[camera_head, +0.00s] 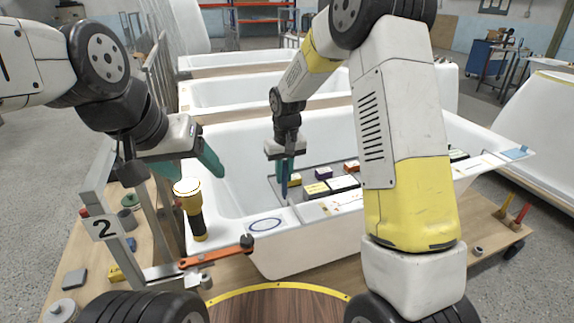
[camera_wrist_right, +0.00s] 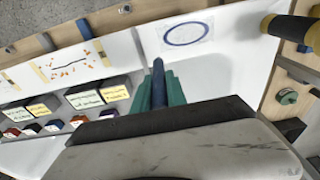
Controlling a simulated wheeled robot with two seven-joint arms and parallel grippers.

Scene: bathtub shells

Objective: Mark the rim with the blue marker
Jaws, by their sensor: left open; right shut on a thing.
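The nearest white bathtub shell has a broad front rim (camera_head: 292,240). A blue oval outline (camera_head: 265,224) lies on that rim; it also shows in the right wrist view (camera_wrist_right: 188,34). My right gripper (camera_head: 284,172) is shut on the blue marker (camera_head: 284,189), which points down over the tub, behind the oval. In the right wrist view the marker (camera_wrist_right: 158,82) sits between the green fingers. Whether its tip touches anything cannot be told. My left gripper (camera_head: 182,163) is open, its green fingers apart and empty, above a yellow and black flashlight (camera_head: 197,223).
A tray inside the tub holds several labelled small boxes (camera_head: 317,189). An orange-handled tool (camera_head: 215,255) lies by the near left corner. A metal frame marked 2 (camera_head: 104,228) stands at the left. More tub shells (camera_head: 262,92) stand behind.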

